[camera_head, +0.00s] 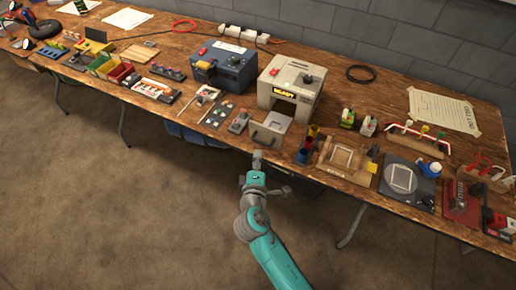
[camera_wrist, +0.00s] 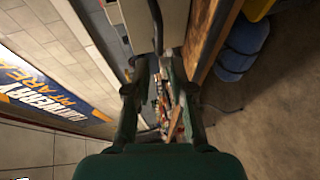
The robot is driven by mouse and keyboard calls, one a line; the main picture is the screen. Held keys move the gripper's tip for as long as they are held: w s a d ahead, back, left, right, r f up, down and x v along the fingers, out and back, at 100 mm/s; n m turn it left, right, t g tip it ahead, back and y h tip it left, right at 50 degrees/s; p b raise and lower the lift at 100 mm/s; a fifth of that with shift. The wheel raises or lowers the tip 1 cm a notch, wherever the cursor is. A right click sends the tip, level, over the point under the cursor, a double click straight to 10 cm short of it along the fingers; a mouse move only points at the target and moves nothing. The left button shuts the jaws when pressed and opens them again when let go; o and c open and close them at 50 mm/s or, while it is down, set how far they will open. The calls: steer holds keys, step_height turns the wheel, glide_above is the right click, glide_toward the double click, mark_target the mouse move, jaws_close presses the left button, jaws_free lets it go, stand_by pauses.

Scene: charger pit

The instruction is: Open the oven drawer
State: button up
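The oven (camera_head: 291,84) is a beige box with a lit "READY" sign, standing on the wooden bench. Its pale drawer (camera_head: 274,122) extends from the opening at the oven's base toward the bench's front edge. A dark handle is on the drawer's front. My gripper (camera_head: 257,156) is at the bench's front edge, just in front of the drawer. In the wrist view, its two fingers (camera_wrist: 160,72) are apart, with a gap between them. The dark handle bar (camera_wrist: 157,28) shows between and beyond the fingertips; whether they touch it is unclear.
A blue box (camera_head: 224,67) stands left of the oven. Small parts and coloured cups (camera_head: 308,143) flank the drawer. A wooden fixture (camera_head: 343,158) lies to the right. The floor (camera_head: 120,210) in front of the bench is clear. Blue bins (camera_wrist: 241,45) are under the bench.

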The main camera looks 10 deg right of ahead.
steer(key=v, duration=0.3)
steer(key=shift+s, duration=0.2)
stand_by(0.4)
steer(key=s+d+f+m+g+y, duration=0.1)
steer(key=s+d+f+m+y, duration=0.2)
steer(key=s, duration=0.7)
steer(key=s+d+f+m+g+y, duration=0.1)
steer(key=s+d+f, duration=0.35)
steer(key=s, duration=0.55)
steer(key=s+d+r+m, duration=0.2)
steer(key=s+r+m, duration=0.3)
steer(key=s+r, duration=0.2)
steer(key=s+d+r+m+t, duration=0.1)
steer(key=s+r+m, duration=0.4)
steer(key=s, duration=0.7)
step_height(320, 180, up, 2)
steer(key=shift+s+d+r+t, duration=0.15)
steer(key=shift+d+t, duration=0.15)
steer(key=shift+d, duration=0.25)
